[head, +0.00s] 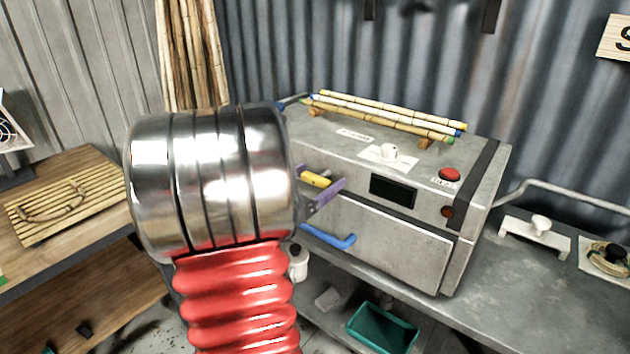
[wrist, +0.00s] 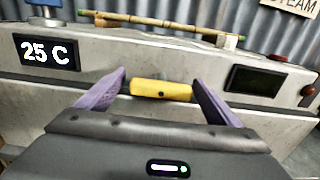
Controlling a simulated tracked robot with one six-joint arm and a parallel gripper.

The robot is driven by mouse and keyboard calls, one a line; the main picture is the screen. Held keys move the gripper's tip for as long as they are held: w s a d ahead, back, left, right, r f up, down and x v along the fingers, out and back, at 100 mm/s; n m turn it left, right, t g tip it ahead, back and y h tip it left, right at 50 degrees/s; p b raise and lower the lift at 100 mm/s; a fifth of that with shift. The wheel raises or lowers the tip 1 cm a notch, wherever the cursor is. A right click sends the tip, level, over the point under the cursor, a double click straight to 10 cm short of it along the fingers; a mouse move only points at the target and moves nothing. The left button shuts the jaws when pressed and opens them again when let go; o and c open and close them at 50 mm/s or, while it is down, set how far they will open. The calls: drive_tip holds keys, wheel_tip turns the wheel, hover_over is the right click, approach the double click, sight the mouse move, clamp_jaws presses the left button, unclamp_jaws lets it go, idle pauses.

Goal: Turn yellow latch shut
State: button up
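The yellow latch (wrist: 161,90) is a short bar lying nearly level on the front of the grey steam box (head: 400,247). It also shows in the head view (head: 314,179), just right of my metal arm link. My gripper (wrist: 160,79) is open, with its purple fingers spread to the left and right of the latch's two ends. The fingers look close to the latch, but I cannot tell whether they touch it. In the head view one purple finger shows clearly and my arm hides much of the box's left side.
A blue handle (head: 328,238) sticks out from the box door below the latch. Bamboo poles (head: 385,112) rest on top of the box, near a red button (head: 449,174). A display (wrist: 47,52) reads 25 C. A green tray (head: 382,331) stands below.

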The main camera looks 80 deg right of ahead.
drive_tip(key=c, duration=1)
drive_tip(key=shift+o, duration=0.2)
drive_tip(key=shift+w, duration=0.1)
drive_tip(key=shift+w+d+n, duration=0.1)
drive_tip(key=shift+w+n, duration=0.05)
drive_tip(key=shift+n, duration=1.35)
